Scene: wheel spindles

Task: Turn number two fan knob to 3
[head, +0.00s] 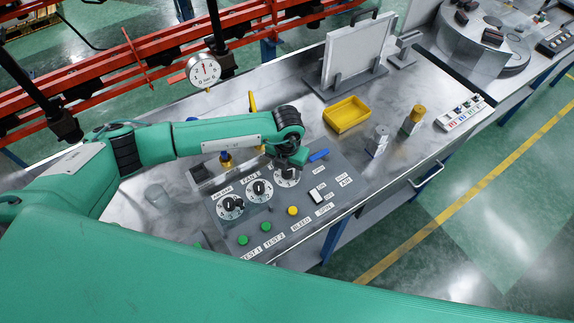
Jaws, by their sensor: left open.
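The grey control panel (312,222) lies on the metal bench and carries three round white dials with dark knobs. The left dial (230,206) and the middle dial (260,190), labelled FAN 1, show clearly. The right dial (287,178), the one beside FAN 1, is partly covered by my left gripper (291,163). My left gripper is open and points down over the far part of this right dial. Its own label and its knob setting are hidden or too small to read. I cannot tell whether the fingers touch the knob. My right gripper is out of view.
The panel also has two green buttons, a yellow button (292,211) and a white rocker switch (316,196). A blue object (319,155) lies close right of my left gripper. A yellow tray (346,114) and metal fittings (378,140) stand farther right. A gauge (203,71) hangs behind.

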